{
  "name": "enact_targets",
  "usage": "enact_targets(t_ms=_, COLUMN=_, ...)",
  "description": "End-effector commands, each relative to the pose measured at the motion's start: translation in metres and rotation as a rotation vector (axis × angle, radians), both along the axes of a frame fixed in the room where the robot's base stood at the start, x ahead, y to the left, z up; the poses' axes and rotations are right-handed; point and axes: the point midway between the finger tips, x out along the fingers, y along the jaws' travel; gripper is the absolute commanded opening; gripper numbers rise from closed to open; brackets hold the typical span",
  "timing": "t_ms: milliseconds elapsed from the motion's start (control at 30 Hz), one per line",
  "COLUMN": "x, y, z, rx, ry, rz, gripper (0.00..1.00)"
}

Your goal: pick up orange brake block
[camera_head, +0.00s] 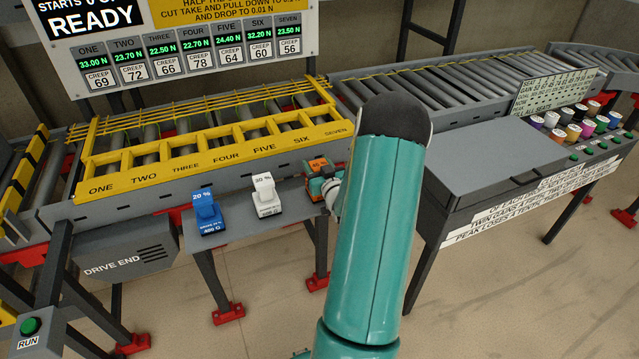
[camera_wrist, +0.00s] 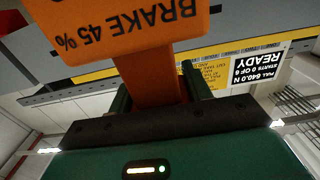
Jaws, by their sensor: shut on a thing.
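The orange brake block (camera_head: 319,167) is at the right end of the small grey shelf in the head view, with my gripper (camera_head: 324,187) at it. In the wrist view the block (camera_wrist: 130,30) reads "BRAKE 45 %" upside down, and its narrower stem sits between the dark fingers of my gripper (camera_wrist: 165,88). My gripper is shut on the stem. My teal arm hides part of the shelf's right end, so I cannot tell whether the block touches the shelf.
A blue 20 % block (camera_head: 207,214) and a white 30 % block (camera_head: 266,196) stand on the shelf (camera_head: 236,222) to the left. The yellow numbered rack (camera_head: 215,150) is behind. A grey cabinet (camera_head: 490,155) with several coloured spools (camera_head: 573,131) stands at the right.

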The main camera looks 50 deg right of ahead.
Motion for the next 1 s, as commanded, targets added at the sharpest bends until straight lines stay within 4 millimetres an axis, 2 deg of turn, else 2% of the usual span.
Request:
enact_targets(t_ms=333, x=0.001, y=-0.001, z=0.009, rx=-0.006, ry=-0.004, rz=0.000, gripper=0.00)
enact_targets(t_ms=533, x=0.001, y=0.000, z=0.036, rx=-0.009, ry=-0.005, rz=0.001, gripper=0.00)
enact_targets(t_ms=867, x=-0.028, y=0.034, z=0.087, rx=-0.009, ry=-0.004, rz=0.001, gripper=0.00)
enact_targets(t_ms=1000, x=-0.045, y=0.055, z=0.103, rx=-0.006, ry=-0.002, rz=0.001, gripper=0.00)
